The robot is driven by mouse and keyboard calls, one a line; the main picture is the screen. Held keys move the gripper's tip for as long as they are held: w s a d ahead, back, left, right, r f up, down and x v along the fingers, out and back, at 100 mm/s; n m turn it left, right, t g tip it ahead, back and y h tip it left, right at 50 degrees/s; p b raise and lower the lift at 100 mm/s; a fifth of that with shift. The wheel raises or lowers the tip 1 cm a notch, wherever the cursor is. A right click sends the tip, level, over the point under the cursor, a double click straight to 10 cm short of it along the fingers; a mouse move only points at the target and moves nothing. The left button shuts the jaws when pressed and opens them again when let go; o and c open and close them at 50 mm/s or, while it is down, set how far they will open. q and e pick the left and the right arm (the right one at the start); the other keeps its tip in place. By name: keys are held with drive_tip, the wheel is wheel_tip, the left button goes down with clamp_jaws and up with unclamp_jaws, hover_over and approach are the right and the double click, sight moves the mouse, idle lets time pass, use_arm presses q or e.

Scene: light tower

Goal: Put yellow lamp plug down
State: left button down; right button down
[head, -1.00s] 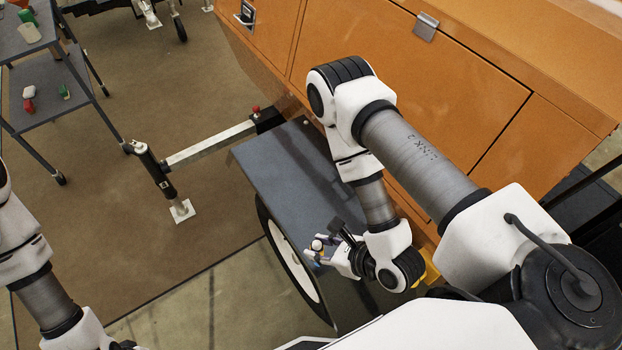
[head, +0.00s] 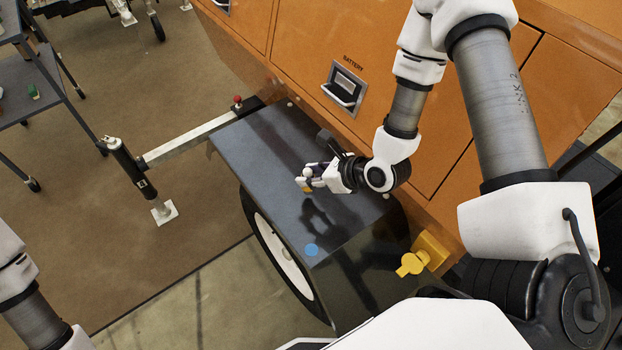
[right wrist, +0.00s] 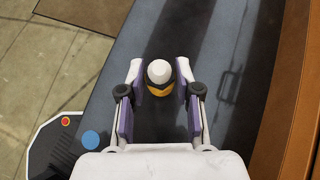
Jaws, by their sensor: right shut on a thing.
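The yellow lamp plug (right wrist: 159,88), with a white rounded top, sits between the fingertips in the right wrist view. My right gripper (head: 305,180) is shut on it and holds it over the dark grey fender (head: 245,145). A shadow of the gripper falls on the fender below, so they look apart. In the head view the plug is small, with a bit of yellow near the fingertips. A flat blue disc (head: 311,250) lies on the fender's near end; it also shows in the right wrist view (right wrist: 90,140). My left gripper is out of view.
The orange cabinet (head: 300,60) with a latch marked BATTERY (head: 343,88) stands right behind the fender. A yellow part (head: 425,256) sticks out at its near end. A jack post (head: 128,165) and a grey shelf cart (head: 40,85) are at left. Most of the fender top is clear.

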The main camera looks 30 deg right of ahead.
drive_tip(key=shift+f, duration=0.85)
drive_tip(key=shift+w+f, duration=0.15)
drive_tip(key=shift+f, duration=0.15)
drive_tip(key=c, duration=0.8)
unclamp_jaws()
